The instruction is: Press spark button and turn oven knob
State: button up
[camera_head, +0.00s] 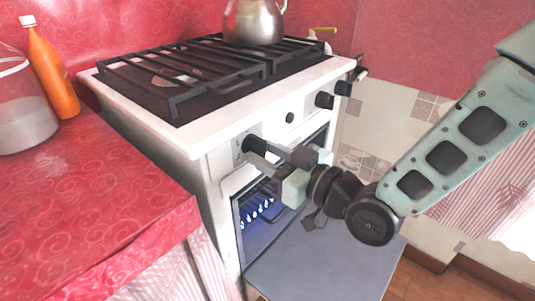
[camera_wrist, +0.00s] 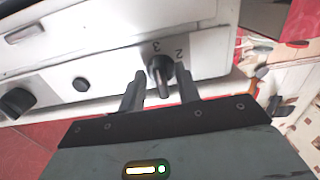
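The white stove has a front panel (camera_head: 225,160) with a black oven knob (camera_head: 254,145) at its left end. A small round black button (camera_head: 290,117) sits to the right of that knob, and it also shows in the wrist view (camera_wrist: 81,84). My gripper (camera_head: 270,153) is at the left knob. In the wrist view, the knob (camera_wrist: 161,70) is between my two parted fingertips (camera_wrist: 160,80), with gaps on both sides. Its numbers 2 and 3 show beside it. Blue flames (camera_head: 255,210) burn inside the oven.
The oven door (camera_head: 315,270) hangs open below my gripper. More black knobs (camera_head: 325,99) are to the right of the button. A metal kettle (camera_head: 254,22) stands on the black grates. An orange bottle (camera_head: 53,70) and a glass jar (camera_head: 24,115) stand on the red counter (camera_head: 100,210) at left.

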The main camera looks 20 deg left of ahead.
jog(key=p+v, duration=1.4)
jog(key=v, duration=0.3)
jog(key=shift+d, duration=0.2)
dwell(0.4)
